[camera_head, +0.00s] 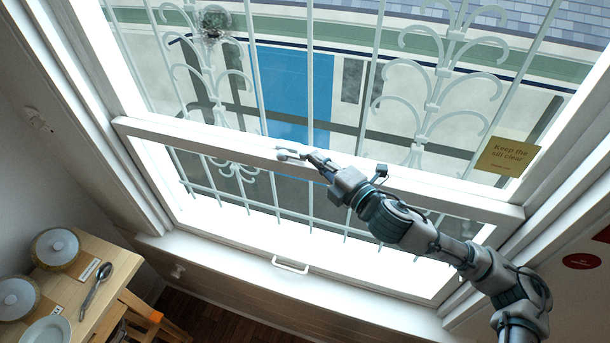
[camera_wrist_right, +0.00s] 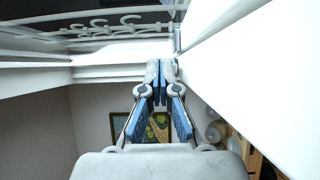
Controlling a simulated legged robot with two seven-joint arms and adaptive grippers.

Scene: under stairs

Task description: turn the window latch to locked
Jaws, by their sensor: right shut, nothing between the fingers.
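The white window latch (camera_head: 288,153) sits on the white middle rail (camera_head: 225,143) of the window. My right gripper (camera_head: 313,158) reaches in from the right along this rail, and its tip is right beside the latch. Whether they touch is unclear. In the right wrist view the right gripper's fingers (camera_wrist_right: 161,70) are shut together with nothing between them. A small pale upright piece (camera_wrist_right: 177,38) shows just beyond the fingertips, perhaps part of the latch. Which way the latch points is hard to tell. My left gripper is not in view.
White ornamental bars (camera_head: 432,105) stand behind the glass. A yellow sign (camera_head: 507,157) is on the right of the window. A white pull handle (camera_head: 290,266) is on the lower part. A wooden table (camera_head: 118,262) with dishes stands at lower left.

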